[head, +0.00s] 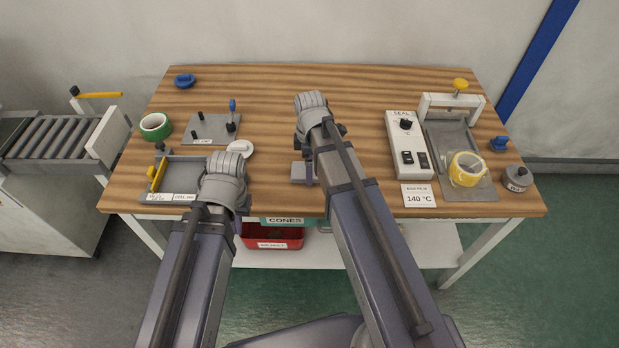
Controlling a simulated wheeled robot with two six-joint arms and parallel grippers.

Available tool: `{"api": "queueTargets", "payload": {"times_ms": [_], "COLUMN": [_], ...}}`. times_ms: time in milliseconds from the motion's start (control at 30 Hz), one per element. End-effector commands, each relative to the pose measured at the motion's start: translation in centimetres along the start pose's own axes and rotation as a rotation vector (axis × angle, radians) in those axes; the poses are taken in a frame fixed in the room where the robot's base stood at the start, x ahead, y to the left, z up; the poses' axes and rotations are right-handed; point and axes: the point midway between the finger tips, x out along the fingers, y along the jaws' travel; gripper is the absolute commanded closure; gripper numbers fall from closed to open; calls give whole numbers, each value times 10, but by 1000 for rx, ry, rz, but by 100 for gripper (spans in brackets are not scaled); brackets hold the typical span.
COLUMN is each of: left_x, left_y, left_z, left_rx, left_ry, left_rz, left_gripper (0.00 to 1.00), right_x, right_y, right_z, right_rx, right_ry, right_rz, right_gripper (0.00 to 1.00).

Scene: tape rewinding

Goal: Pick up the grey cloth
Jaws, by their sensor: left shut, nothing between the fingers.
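A small grey piece (298,172) lies on the wooden table just left of my right arm. It may be the grey cloth, partly covered by the arm, but I cannot tell for sure. No other cloth shows. My left gripper (243,202) is near the table's front edge, mostly hidden by its own arm, left of the grey piece and apart from it. It is shut and empty. My right arm reaches over the middle of the table, and its gripper is hidden behind the arm.
The wooden table (350,90) is clear at the back middle. A white control box (408,145) and yellow tape roll (466,169) are at right.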

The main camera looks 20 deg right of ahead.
Motion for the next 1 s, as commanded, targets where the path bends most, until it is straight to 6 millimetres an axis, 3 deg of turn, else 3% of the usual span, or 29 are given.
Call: {"api": "queueTargets", "payload": {"times_ms": [33,300,900,1000], "left_x": [7,5,5,5], "left_y": [1,0,0,0], "left_z": [0,0,0,0], "left_rx": [0,0,0,0], "left_ry": [0,0,0,0], "left_rz": [0,0,0,0], "left_gripper": [100,100,100,100], "right_x": [7,5,5,5], "right_y": [0,0,0,0], "right_z": [0,0,0,0], "right_rx": [0,0,0,0], "right_ry": [0,0,0,0], "right_rz": [0,0,0,0], "right_gripper": [0,1,69,70]}}
